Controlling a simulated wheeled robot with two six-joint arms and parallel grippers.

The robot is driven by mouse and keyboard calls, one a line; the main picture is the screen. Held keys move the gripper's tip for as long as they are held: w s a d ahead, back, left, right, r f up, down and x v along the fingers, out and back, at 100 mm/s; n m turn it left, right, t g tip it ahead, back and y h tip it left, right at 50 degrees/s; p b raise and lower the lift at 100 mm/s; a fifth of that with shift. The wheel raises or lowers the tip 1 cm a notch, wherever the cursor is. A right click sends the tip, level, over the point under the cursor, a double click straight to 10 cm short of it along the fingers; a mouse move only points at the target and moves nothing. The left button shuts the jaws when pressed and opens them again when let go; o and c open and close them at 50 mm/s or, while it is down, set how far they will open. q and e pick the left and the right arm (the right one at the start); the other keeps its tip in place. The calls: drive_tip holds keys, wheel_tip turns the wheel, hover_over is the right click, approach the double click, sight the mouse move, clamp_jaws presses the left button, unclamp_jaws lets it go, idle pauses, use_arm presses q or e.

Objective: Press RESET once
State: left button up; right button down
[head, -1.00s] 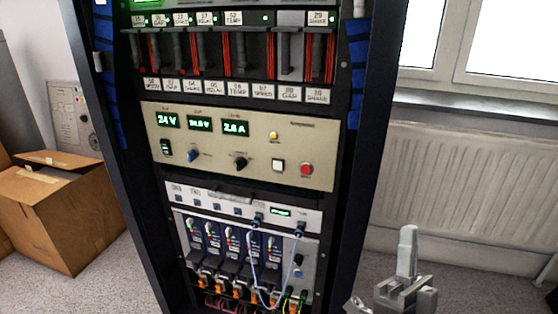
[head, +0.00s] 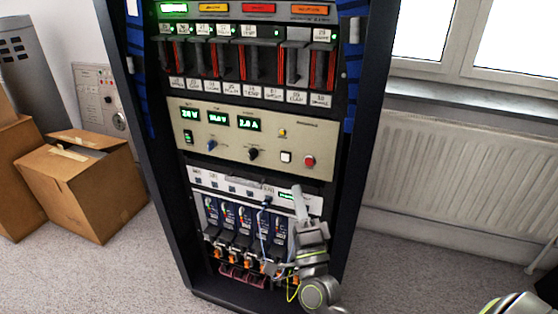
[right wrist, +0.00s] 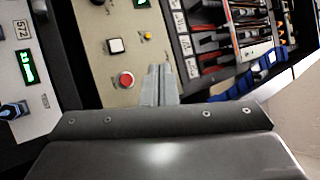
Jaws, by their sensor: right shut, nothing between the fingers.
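My right gripper (head: 297,190) is shut and empty, pointing up in front of the rack, just below these buttons in the picture. In the right wrist view its closed fingers (right wrist: 160,72) appear beside the red button (right wrist: 126,80); the white button (right wrist: 115,46) is farther off. Contact with either is not visible. My left gripper is out of view.
Below the panel is a light strip (head: 225,183) with a cable, above several wired modules (head: 245,215); my right arm covers part of them. A yellow lamp (head: 282,133) and black knob (head: 253,154) are near the buttons. Cardboard boxes (head: 95,190) stand left, a radiator (head: 450,170) right.

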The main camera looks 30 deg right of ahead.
sight(309, 162)
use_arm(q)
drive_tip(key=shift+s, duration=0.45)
use_arm(e)
drive_tip(key=shift+w+a+f, duration=0.1)
drive_tip(key=shift+w+a, duration=0.05)
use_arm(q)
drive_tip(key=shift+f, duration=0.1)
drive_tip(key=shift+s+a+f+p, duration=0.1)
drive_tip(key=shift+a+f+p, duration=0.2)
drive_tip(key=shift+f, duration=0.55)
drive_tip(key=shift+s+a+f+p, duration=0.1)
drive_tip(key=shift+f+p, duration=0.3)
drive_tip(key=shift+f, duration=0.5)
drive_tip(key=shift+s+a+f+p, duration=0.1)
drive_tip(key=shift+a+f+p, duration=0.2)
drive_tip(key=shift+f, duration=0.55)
use_arm(e)
drive_tip(key=w+d, duration=0.5)
drive_tip(key=d, duration=0.1)
drive_tip(key=shift+w+d, duration=0.35)
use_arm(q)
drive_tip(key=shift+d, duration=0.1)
use_arm(e)
drive_tip(key=shift+w+d, duration=0.1)
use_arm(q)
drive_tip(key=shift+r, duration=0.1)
use_arm(e)
drive_tip(key=shift+w+d, duration=0.2)
drive_tip(key=shift+d, duration=0.05)
